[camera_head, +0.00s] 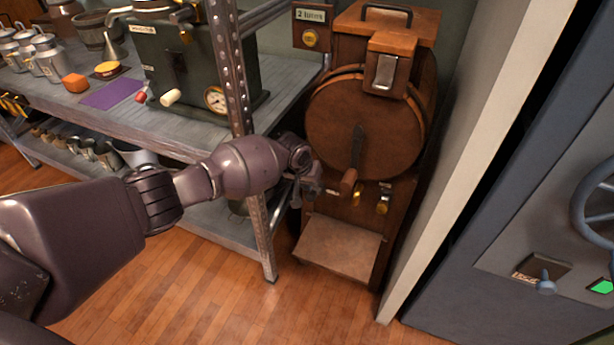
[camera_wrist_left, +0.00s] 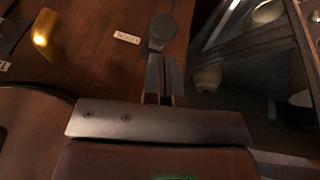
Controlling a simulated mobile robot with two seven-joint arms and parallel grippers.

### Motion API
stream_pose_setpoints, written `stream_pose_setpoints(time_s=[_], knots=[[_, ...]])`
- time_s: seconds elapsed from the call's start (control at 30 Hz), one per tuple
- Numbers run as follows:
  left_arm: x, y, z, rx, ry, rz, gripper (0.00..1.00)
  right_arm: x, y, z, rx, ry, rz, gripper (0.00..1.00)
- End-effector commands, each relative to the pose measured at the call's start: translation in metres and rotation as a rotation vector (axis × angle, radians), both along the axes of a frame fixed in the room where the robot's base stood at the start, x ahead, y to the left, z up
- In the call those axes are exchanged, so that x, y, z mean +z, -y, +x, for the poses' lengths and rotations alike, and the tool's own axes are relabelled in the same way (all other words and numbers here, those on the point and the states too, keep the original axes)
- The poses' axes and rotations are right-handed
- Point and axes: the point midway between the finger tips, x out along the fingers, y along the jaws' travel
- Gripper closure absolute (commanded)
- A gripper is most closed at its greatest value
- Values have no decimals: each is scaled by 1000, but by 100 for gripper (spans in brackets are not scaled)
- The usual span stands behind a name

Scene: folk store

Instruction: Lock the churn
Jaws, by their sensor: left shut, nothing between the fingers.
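The churn (camera_head: 340,125) is a round wooden drum on a wooden cabinet, with a crank (camera_head: 350,175) on its front. Below the crank are a brass lever (camera_head: 357,194) and a brass tap-like fitting (camera_head: 383,200). My left gripper (camera_head: 308,188) is at the lower left of the churn's front and hides part of it. In the left wrist view its fingers (camera_wrist_left: 162,78) are together and empty. A dark grey rounded knob (camera_wrist_left: 163,30) lies just beyond the fingertips; I cannot tell whether they touch. A small pale label (camera_wrist_left: 127,38) sits beside the knob, and a brass piece (camera_wrist_left: 45,32) is further left.
A metal shelf (camera_head: 185,140) with a post (camera_head: 240,110) stands close left of the churn, carrying a dark machine (camera_head: 195,65). A pale wall edge (camera_head: 470,130) and a grey safe-like door (camera_head: 480,290) are on the right. The wooden floor in front is clear.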

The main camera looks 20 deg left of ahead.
Motion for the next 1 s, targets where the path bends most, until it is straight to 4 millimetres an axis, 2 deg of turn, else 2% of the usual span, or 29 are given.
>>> stream_pose_setpoints(time_s=[0.03,0.2,1.0], knots=[[-13,1,0,0,-7,0,100,-4,0,-1,4,-7,-3,28],[-22,3,6,0,-2,0,100,-1,-2,2,17,11,-14,28],[-23,3,4,0,60,-4,100,4,-2,6,18,24,-12,28]])
